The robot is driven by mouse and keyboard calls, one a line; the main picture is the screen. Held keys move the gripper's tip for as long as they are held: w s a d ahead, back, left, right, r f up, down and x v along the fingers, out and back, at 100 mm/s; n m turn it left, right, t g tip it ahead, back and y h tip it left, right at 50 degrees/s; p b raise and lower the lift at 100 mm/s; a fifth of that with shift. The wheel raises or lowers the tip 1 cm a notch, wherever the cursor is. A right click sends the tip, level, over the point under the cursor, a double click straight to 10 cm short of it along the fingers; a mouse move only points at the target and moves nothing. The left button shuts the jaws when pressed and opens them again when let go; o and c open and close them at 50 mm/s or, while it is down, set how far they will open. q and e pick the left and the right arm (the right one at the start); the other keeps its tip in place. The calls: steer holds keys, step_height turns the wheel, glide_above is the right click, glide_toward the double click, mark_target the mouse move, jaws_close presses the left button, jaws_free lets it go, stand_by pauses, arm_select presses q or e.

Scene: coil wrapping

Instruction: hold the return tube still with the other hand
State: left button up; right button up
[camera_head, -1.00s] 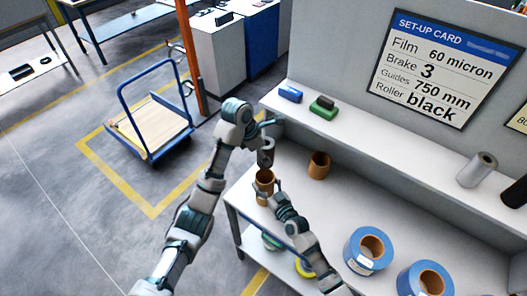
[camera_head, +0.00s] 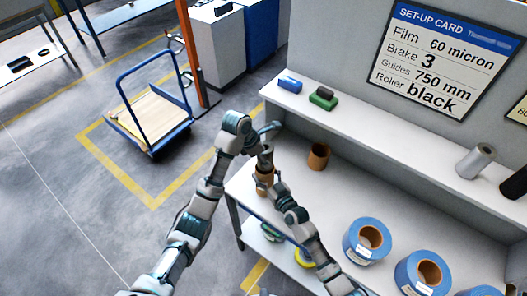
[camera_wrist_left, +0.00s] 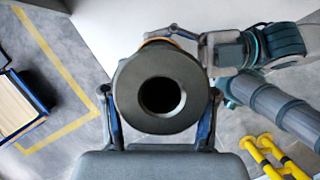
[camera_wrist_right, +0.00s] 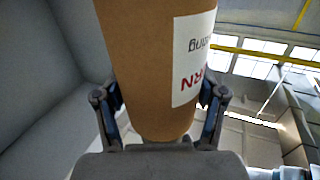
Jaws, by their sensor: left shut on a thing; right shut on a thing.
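My left gripper (camera_wrist_left: 160,110) is shut on a dark grey hollow cylinder (camera_wrist_left: 135,112), seen end-on with a round bore. In the head view this cylinder (camera_head: 265,160) is directly above the tube. Whether the two touch or fit together is hidden.
Another brown tube (camera_head: 318,156) stands on the bench (camera_head: 335,200) to the right. Blue rolls (camera_head: 367,242) lie nearer the front. A shelf holds a blue block (camera_head: 290,84), a green block (camera_head: 323,98) and a grey roll (camera_head: 476,161). The bench middle is clear.

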arm_select(q)
steer(key=shift+s+a+f, duration=0.15)
steer(key=shift+f, duration=2.45)
steer(key=o, duration=1.4)
steer(key=shift+o, duration=1.1)
steer(key=shift+f, duration=0.1)
steer(key=shift+d, duration=0.2)
steer(key=shift+r, duration=0.2)
steer(key=v, duration=1.1)
steer(key=shift+a+r, duration=0.3)
steer(key=shift+r, duration=0.05)
